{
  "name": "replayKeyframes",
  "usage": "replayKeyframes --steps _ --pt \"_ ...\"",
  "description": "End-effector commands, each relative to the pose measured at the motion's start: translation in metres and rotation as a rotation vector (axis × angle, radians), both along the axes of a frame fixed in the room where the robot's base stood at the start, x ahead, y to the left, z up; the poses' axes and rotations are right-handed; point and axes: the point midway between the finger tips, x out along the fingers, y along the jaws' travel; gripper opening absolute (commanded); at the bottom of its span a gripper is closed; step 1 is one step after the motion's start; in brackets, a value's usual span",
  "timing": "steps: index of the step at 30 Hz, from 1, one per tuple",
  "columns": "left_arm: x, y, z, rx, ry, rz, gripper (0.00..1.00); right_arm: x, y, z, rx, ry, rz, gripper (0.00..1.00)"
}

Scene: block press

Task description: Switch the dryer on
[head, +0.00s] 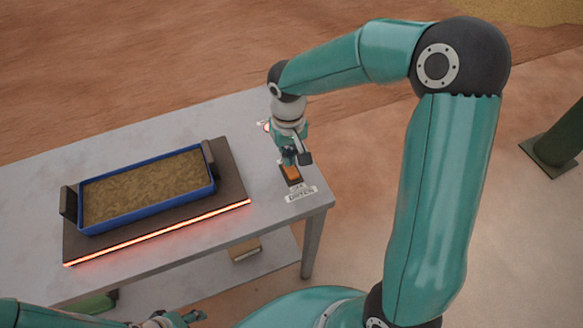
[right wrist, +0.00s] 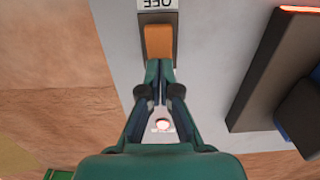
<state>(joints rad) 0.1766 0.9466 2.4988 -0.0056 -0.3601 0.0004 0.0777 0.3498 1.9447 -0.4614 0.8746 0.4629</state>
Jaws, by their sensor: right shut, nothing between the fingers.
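The dryer switch is an orange rocker (head: 291,173) in a dark housing near the table's right end. My right gripper (head: 289,158) is shut and empty at the rocker's far end. In the right wrist view its fingertips (right wrist: 160,72) overlap the edge of the orange rocker (right wrist: 158,42); I cannot tell whether they touch. The dark dryer plate (head: 233,178) has a glowing red front edge. My left gripper (head: 180,318) is at the bottom edge, partly cut off.
A blue tray (head: 150,215) of brown material sits on the dryer plate, between dark end blocks. A small red round thing (right wrist: 162,124) lies behind the switch. A brown block (head: 245,249) is on the lower shelf.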

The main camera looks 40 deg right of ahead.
Motion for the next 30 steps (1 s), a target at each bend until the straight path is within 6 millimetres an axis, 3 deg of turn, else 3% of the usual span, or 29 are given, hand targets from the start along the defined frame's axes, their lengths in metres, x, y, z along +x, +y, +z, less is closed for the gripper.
replayKeyframes --steps 18,30 --pt "0.0 0.0 0.039 0.0 0.0 0.0 0.46 0.001 0.0 0.053 0.0 -0.002 0.0 0.0" --pt "0.0 0.0 0.04 0.0 0.0 0.0 0.46 0.0 0.0 0.056 0.0 -0.001 0.0 0.0"
